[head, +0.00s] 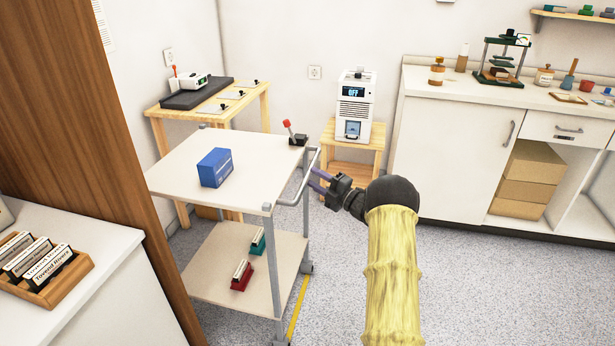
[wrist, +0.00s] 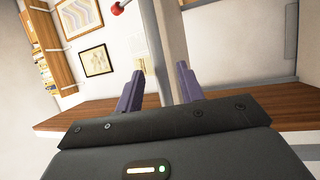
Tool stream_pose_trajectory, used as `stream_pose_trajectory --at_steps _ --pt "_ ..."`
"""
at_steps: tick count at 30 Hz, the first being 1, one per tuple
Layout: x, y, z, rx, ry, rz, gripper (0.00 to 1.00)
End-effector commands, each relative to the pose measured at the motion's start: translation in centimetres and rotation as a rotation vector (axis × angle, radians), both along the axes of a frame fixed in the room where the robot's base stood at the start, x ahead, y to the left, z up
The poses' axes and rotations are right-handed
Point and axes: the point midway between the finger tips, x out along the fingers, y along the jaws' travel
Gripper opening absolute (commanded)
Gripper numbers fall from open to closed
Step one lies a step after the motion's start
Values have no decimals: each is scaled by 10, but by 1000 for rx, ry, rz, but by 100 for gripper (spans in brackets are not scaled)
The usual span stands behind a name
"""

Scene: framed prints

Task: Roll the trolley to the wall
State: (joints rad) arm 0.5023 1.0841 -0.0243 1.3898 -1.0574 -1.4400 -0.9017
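The trolley (head: 262,152) has a pale top, a lower shelf (head: 205,265) and grey metal posts. A grey handle bar (head: 306,182) runs along its right side. My gripper (head: 318,180) is at that handle bar. In the wrist view my gripper's two purple fingers (wrist: 160,88) are apart. A grey bar (wrist: 172,35) stands behind and between them, with a gap to the left finger; I cannot tell whether it touches the right one. A red-knobbed lever (head: 291,130) sits on the trolley top's far right corner. The white wall (head: 300,35) is behind.
A blue box (head: 215,168) is on the trolley top; red (head: 241,275) and teal (head: 257,241) items sit on its lower shelf. A wooden table (head: 255,100) and a small stand (head: 345,170) stand near the wall. A yellow floor line (head: 298,308) runs beside the trolley. Floor at right is clear.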

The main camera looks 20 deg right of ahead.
Motion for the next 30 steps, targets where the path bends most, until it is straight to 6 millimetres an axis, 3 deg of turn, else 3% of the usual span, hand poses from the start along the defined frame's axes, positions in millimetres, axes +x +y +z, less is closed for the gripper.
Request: stream_pose_trajectory --at_steps 7,17,23,30 --pt "28 18 5 0 0 1 38" --pt "32 21 7 0 0 0 38" --pt "32 21 7 0 0 0 3" --pt "32 20 6 0 0 -1 0"
